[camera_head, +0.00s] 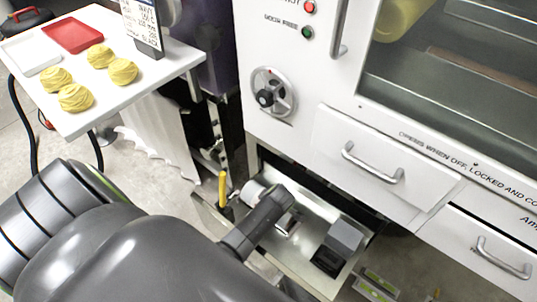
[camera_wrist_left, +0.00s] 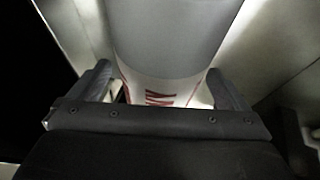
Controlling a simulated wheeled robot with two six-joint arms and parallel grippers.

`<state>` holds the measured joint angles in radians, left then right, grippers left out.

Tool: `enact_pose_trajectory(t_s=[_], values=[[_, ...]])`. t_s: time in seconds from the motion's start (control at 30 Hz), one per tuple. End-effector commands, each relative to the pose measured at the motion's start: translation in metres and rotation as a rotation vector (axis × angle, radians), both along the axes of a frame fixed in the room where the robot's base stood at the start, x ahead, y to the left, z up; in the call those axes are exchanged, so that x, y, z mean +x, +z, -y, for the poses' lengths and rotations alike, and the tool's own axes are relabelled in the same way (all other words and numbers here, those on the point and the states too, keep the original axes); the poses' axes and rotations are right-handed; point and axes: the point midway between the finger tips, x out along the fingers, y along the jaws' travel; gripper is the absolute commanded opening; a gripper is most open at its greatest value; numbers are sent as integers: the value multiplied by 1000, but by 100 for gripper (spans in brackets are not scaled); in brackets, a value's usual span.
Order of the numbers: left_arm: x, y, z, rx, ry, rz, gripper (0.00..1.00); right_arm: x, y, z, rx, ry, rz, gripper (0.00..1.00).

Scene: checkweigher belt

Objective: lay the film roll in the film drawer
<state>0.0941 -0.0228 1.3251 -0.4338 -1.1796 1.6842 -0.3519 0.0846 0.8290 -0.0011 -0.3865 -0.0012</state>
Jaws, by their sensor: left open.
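The film drawer (camera_head: 304,262) is pulled out below the white machine front in the head view. The film roll, a pale cylinder (camera_head: 253,190), lies in it, partly covered by my left gripper (camera_head: 272,212). In the left wrist view the roll (camera_wrist_left: 168,35) is grey with a white lower part bearing red marks. My left gripper also shows there (camera_wrist_left: 160,88), open, with one finger on each side of the roll; I cannot tell whether they touch it. My right gripper is not in view.
A grey and black block (camera_head: 344,236) sits at the drawer's right end. A closed drawer (camera_head: 372,165) is above it. A yellow handle (camera_head: 222,188) stands at its left edge. A white table (camera_head: 140,85) holds yellow nests and a red tray (camera_head: 73,35).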

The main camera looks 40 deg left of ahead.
Motion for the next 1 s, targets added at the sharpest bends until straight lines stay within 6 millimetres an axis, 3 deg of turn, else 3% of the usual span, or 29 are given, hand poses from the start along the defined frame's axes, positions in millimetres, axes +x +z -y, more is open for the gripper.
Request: enact_pose_trajectory(t_s=[0.5, 1.0], values=[[-15, 60, 22, -2, 0, 1, 98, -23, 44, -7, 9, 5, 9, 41], [-31, 118, 45, -1, 0, 3, 98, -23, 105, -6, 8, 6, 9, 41]])
